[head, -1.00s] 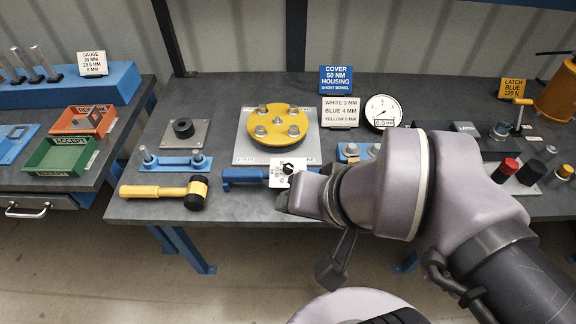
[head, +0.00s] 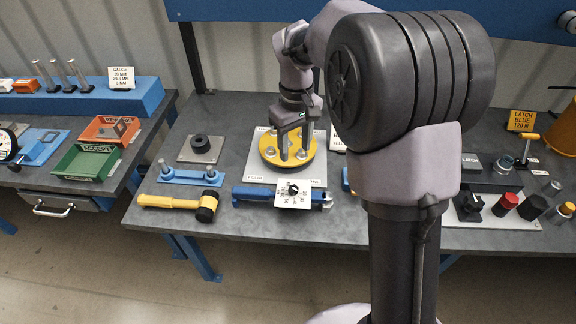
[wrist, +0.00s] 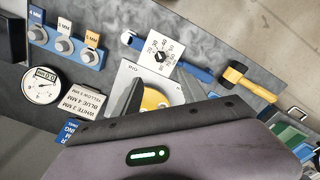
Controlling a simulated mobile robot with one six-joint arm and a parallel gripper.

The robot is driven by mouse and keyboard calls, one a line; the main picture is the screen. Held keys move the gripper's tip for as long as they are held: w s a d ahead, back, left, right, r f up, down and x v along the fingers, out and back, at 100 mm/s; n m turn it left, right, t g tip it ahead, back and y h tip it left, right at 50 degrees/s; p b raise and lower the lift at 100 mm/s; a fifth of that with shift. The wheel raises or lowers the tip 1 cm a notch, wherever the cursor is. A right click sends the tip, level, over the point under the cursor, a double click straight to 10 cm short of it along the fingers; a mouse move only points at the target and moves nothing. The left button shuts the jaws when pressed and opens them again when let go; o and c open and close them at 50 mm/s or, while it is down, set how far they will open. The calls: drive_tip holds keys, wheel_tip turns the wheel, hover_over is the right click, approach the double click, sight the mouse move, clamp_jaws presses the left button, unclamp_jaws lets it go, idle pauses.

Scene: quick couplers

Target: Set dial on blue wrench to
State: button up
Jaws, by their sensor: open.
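The blue wrench (head: 252,194) lies along the front of the table, below the yellow cover. Its square white dial plate (head: 281,199) carries a black knob (head: 293,189); the numbers are too small to read surely in the head view. The wrench shows whole in the wrist view (wrist: 196,70), with the dial plate (wrist: 168,48) and dark knob (wrist: 160,57). My gripper (head: 294,158) is open and empty, pointing down over the yellow cover, behind the wrench and apart from the dial. Its fingers also show in the wrist view (wrist: 160,97).
The yellow cover (head: 275,141) with bolts stands on a grey plate behind the wrench. A yellow hammer (head: 170,202) lies to the left, near a blue two-bolt bar (head: 188,177). A blue bolt rack (wrist: 84,52) and a gauge (wrist: 41,87) show in the wrist view.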

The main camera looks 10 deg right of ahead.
sight(294, 188)
wheel_tip(294, 188, down, 16)
drive_tip(key=b, duration=0.5)
drive_tip(key=shift+r+b, duration=0.1)
drive_tip(key=shift+b, duration=0.2)
clamp_jaws()
